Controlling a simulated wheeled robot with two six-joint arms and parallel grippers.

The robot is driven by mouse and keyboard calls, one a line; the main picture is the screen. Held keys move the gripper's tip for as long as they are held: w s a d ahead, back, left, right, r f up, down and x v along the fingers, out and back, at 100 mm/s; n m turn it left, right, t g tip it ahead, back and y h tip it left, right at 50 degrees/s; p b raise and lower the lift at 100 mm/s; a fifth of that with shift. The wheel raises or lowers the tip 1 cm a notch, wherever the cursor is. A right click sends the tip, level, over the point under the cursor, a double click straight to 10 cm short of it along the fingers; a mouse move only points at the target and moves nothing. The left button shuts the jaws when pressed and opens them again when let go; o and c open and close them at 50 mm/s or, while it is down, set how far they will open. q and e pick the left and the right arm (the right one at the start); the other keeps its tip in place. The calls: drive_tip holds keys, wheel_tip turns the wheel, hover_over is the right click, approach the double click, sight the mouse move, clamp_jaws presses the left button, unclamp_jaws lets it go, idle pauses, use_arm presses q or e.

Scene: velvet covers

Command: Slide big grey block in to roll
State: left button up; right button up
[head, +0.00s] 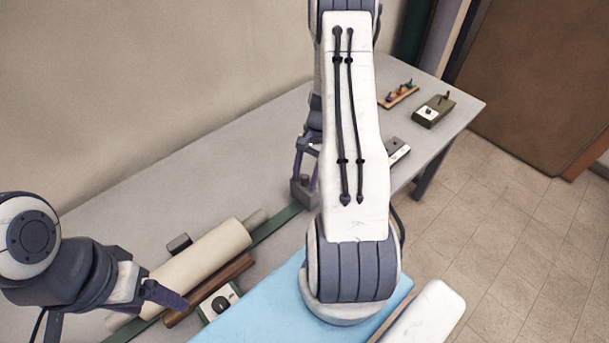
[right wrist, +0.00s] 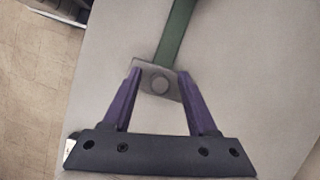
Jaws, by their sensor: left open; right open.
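The big grey block (head: 303,192) stands on the green strip (head: 272,226), right of the roll. In the right wrist view the block (right wrist: 159,88) has a round mark on its top and sits between the fingertips. My right gripper (head: 305,172) is open with its purple fingers either side of the block; whether they touch it I cannot tell. The cream roll (head: 205,258) lies along the green strip, a grey core end showing at its right. My left gripper (head: 163,298) is open at the roll's near left end, partly hidden by its own arm.
A small dark block (head: 179,243) lies behind the roll and a brown bar (head: 212,287) in front. A device with a black knob (head: 219,301) and a blue sheet (head: 260,305) are nearer. A green box (head: 433,110) and a pegged wooden board (head: 399,94) stand at far right.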

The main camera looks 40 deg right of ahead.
clamp_jaws()
idle(1.4)
